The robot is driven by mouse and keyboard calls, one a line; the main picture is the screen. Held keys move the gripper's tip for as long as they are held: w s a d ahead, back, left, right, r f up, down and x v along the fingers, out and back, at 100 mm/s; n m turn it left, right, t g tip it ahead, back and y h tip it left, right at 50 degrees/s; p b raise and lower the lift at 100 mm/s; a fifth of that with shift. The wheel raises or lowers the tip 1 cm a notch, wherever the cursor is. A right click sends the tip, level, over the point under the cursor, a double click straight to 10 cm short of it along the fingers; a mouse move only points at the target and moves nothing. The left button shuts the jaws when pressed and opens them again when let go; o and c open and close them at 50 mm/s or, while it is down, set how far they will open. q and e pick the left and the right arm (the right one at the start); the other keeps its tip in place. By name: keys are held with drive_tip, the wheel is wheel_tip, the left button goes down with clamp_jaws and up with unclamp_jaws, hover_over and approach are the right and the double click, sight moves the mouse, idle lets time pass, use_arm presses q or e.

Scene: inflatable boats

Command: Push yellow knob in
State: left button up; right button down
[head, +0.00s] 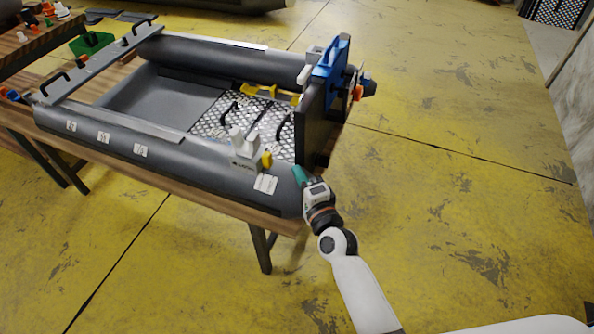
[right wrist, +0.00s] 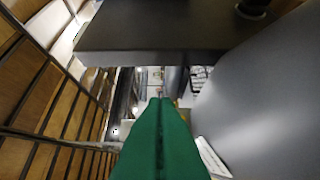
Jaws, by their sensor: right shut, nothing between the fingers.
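The yellow knob (head: 267,160) sticks out of the right side of a small white and grey box (head: 243,150) on the boat's near tube. My right gripper (head: 299,174) is at the near stern corner of the boat, a little right of the knob and apart from it. Its green fingers (right wrist: 160,115) are shut together with nothing between them in the right wrist view. The knob cannot be made out clearly in the right wrist view. My left gripper is not in view.
The grey inflatable boat (head: 110,140) lies on a wooden table (head: 150,180). Its dark transom (head: 322,115) stands close beyond my right gripper, with a blue bracket (head: 330,62) on top. Yellow floor to the right is clear.

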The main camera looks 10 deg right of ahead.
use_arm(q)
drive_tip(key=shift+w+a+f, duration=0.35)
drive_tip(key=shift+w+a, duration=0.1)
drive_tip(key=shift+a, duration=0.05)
use_arm(e)
drive_tip(key=v, duration=0.8)
drive_tip(key=shift+a, duration=0.3)
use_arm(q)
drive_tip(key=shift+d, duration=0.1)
use_arm(e)
drive_tip(key=shift+s+f, duration=0.1)
drive_tip(key=shift+f, duration=0.05)
